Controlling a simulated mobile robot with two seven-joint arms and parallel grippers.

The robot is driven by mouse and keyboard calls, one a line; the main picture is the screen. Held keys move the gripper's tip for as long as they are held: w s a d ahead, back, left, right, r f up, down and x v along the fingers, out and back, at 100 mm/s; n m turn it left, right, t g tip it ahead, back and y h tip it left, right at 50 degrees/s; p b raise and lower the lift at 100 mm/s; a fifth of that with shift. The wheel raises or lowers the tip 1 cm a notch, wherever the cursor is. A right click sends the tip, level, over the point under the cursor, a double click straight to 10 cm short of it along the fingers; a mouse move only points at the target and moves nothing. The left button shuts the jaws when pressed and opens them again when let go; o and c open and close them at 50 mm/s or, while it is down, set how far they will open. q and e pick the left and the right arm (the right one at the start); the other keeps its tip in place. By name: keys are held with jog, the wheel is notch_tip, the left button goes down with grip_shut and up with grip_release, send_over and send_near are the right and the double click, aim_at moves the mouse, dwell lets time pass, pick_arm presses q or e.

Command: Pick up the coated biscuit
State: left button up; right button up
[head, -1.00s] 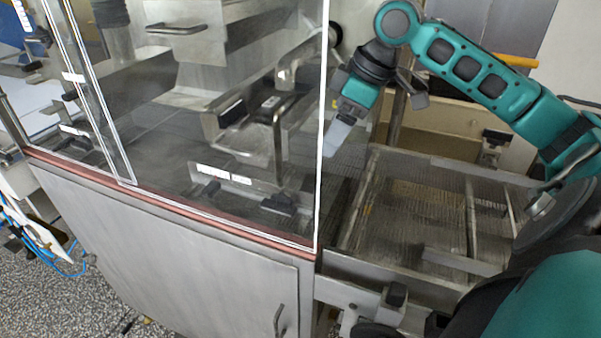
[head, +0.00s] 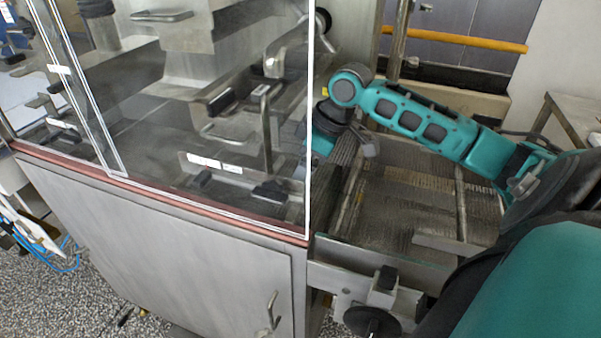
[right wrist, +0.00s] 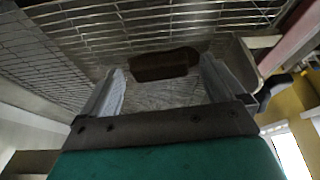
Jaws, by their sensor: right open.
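The coated biscuit (right wrist: 165,64) is a dark brown, rounded bar in the right wrist view, near the wire mesh (right wrist: 140,25). My right gripper (right wrist: 163,70) is open, with one pale finger on each side of the biscuit. The biscuit lies across the space at the fingertips; I cannot tell whether either finger touches it. In the head view my right arm reaches in behind the edge of the clear panel, and its fingers and the biscuit cannot be made out. My left gripper is not in view.
The clear panel (head: 230,120) of the steel machine cabinet stands close to my right wrist. A mesh belt section (head: 400,205) with metal side rails lies below my right arm. A yellow-orange bar (head: 455,39) runs behind it.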

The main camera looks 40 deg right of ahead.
jog(key=shift+c, duration=0.3)
jog(key=c, duration=0.8)
jog(key=shift+c, duration=0.2)
